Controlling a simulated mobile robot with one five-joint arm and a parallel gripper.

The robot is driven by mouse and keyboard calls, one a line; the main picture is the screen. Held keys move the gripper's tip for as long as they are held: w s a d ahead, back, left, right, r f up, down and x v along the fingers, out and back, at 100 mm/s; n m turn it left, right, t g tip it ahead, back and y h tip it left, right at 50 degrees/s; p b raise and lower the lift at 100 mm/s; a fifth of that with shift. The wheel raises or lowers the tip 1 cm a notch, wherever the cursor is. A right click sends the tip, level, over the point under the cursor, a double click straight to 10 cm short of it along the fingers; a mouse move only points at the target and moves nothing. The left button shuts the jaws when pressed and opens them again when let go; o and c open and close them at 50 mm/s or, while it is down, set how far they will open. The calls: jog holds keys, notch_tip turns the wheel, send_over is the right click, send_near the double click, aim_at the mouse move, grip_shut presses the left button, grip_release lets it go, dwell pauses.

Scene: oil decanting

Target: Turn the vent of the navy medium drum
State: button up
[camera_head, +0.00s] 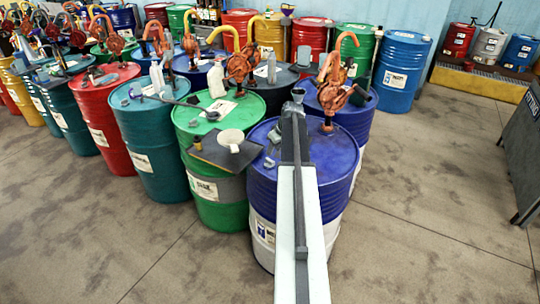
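A navy drum (338,158) with a white lower part stands upright in front of me, and my arm reaches over its top. Another navy drum (361,119) stands just behind it. Which one is the medium drum I cannot tell, as the labels are too small to read. A small grey fitting (270,151) shows on the left of the front drum's lid; whether it is the vent is unclear. My gripper (298,95) is at the far end of the arm, above the back of the lid. Its fingers are too small to tell open from shut. My arm hides the middle of the lid.
A green drum (213,190) stands close on the left, bearing a dark tray (212,151) and a white cup (231,139). Several more drums crowd the left and back. Open floor (430,190) lies to the right.

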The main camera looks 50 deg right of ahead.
aim_at(270, 159)
jog(key=b+x, duration=0.7)
jog(key=x, duration=0.1)
jog(key=shift+s, duration=0.1)
jog(key=shift+r, duration=0.1)
jog(key=shift+a, duration=0.1)
grip_shut()
